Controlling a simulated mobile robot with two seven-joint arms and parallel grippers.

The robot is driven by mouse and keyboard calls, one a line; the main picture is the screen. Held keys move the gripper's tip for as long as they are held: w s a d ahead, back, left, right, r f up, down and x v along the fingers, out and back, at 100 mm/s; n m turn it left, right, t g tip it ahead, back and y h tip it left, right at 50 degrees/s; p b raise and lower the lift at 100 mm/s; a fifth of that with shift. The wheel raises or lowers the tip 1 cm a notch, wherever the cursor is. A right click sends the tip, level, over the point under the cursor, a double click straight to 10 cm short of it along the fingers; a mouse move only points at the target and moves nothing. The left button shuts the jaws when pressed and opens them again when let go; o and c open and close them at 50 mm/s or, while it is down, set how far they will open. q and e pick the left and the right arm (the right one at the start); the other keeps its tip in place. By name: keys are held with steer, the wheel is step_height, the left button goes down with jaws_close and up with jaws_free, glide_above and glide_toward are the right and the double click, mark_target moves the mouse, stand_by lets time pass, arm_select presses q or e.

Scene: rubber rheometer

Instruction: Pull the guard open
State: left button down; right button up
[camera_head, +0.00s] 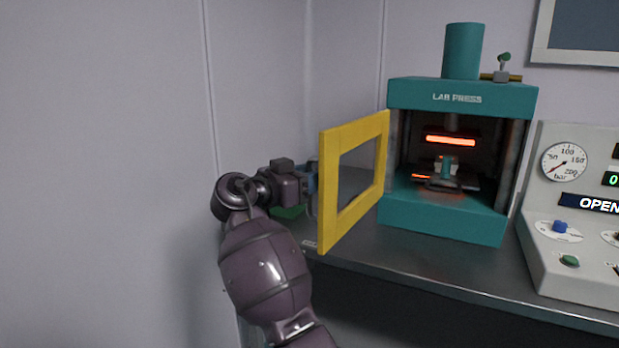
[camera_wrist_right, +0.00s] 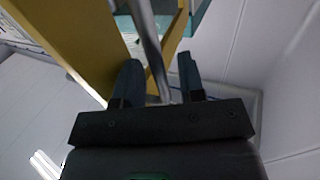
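The guard (camera_head: 337,137) is a yellow frame with an open window. It is hinged at the left of the teal lab press (camera_head: 444,222) and stands swung outward, leaving the press front uncovered. My right gripper (camera_head: 312,190) is on the guard's outer left side, partly hidden behind its edge. In the right wrist view, a grey handle bar (camera_wrist_right: 151,40) on the guard (camera_wrist_right: 72,42) runs between the two fingers of my right gripper (camera_wrist_right: 160,85). The fingers look apart, with small gaps beside the bar. My left gripper is out of view.
Glowing orange platens (camera_head: 450,141) show inside the press, with a small teal-and-dark object (camera_head: 444,171) between them. A control console (camera_head: 560,200) with a gauge and an "OPEN" display stands at the right on the dark bench (camera_head: 440,268). A wall is close behind my right arm.

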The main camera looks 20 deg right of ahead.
steer(key=v, duration=1.1)
steer(key=shift+d, duration=0.1)
